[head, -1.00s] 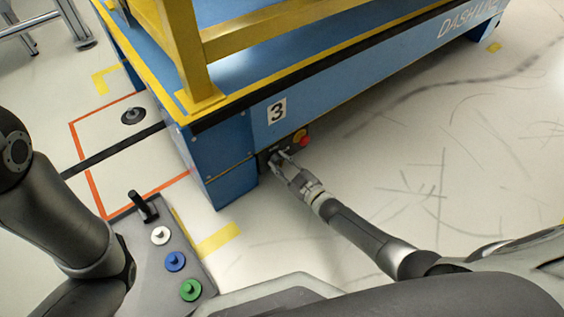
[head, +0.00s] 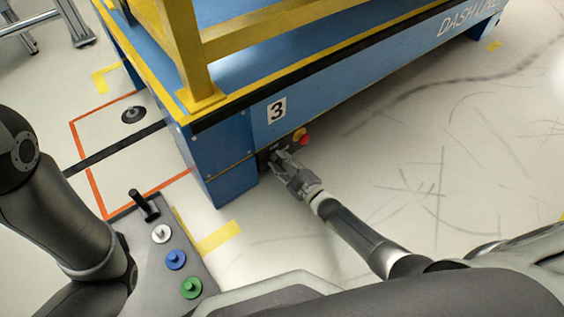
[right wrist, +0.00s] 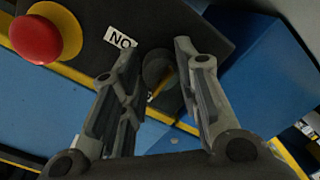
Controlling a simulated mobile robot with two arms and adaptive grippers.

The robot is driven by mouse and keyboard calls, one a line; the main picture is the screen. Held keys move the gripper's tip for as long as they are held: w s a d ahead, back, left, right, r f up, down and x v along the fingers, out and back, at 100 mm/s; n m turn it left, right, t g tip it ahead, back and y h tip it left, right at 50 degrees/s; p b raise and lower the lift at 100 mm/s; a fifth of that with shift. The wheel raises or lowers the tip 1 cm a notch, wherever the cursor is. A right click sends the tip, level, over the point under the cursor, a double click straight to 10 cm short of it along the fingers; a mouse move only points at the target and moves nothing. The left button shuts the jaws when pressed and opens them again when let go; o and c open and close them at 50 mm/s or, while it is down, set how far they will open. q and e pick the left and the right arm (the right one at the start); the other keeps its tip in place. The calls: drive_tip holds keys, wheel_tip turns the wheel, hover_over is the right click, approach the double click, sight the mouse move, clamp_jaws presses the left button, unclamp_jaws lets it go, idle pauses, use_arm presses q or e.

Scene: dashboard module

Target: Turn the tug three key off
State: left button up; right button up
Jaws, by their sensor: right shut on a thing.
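The blue tug (head: 222,165) bears a "3" label (head: 277,110) on its side. Its dark key panel sits low near the corner. In the right wrist view the round dark key knob (right wrist: 157,68) shows on that panel beside a white label beginning "NO" (right wrist: 120,38). A yellow-edged slot or pointer shows below the knob. My right gripper (head: 278,156) is at the panel, and its two fingers (right wrist: 157,58) stand on either side of the knob, shut on it. In the head view the fingers hide the knob. My left arm shows at the left, but its gripper is not visible.
A red emergency button (right wrist: 38,40) on a yellow base is close beside the key. Floor to the right of the tug is clear.

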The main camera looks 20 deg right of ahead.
drive_tip(key=o, duration=1)
drive_tip(key=v, duration=1.2)
